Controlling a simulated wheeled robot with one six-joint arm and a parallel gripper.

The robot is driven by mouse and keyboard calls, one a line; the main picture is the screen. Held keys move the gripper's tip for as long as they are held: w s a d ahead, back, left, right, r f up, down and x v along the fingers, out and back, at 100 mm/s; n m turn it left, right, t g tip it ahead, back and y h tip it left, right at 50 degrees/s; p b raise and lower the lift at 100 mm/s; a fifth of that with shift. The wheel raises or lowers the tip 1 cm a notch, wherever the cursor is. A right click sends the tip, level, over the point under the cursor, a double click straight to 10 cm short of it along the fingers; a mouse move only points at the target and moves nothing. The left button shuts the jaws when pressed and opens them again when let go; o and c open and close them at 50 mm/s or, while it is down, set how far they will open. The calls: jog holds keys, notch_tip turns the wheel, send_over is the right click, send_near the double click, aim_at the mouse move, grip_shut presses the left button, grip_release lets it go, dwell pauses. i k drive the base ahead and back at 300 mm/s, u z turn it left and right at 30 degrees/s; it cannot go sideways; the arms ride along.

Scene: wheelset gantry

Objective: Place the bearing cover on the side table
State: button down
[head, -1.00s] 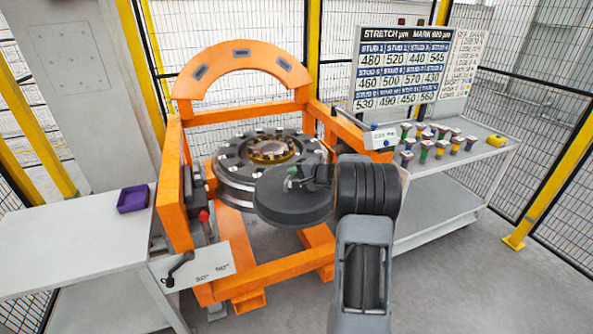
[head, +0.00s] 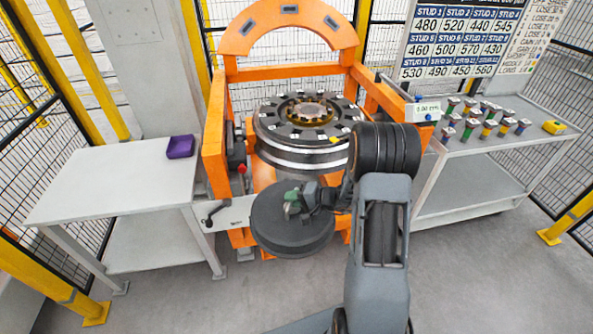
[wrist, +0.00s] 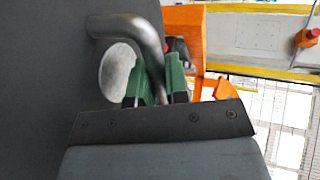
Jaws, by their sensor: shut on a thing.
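The bearing cover (head: 293,232) is a dark grey round disc held in front of the orange gantry in the head view. My gripper (head: 292,202) is shut on the cover's handle, a bent metal bar that shows in the wrist view (wrist: 135,30) between the green finger pads (wrist: 160,82). In the wrist view the cover's dark face (wrist: 40,80) fills the left side. The side table (head: 120,180), a light grey table with a lower shelf, stands to the left of the cover. Its top is bare apart from a purple tray (head: 180,147) near its back right corner.
The orange gantry (head: 215,150) holds the wheelset (head: 308,130) behind the cover. A crank handle (head: 213,213) sticks out between the side table and the cover. A right-hand bench (head: 480,140) carries several coloured studs and a yellow item (head: 554,127). Mesh fencing surrounds the cell.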

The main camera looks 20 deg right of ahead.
aim_at(127, 180)
jog(key=u, duration=0.4)
jog(key=k, duration=0.55)
jog(key=u, duration=1)
jog(key=k, duration=0.75)
jog(key=u, duration=0.7)
jog(key=i, duration=3.2)
jog(key=z, duration=0.9)
jog(key=i, duration=0.8)
jog(key=z, duration=1)
jog(key=i, duration=0.9)
jog(key=z, duration=0.45)
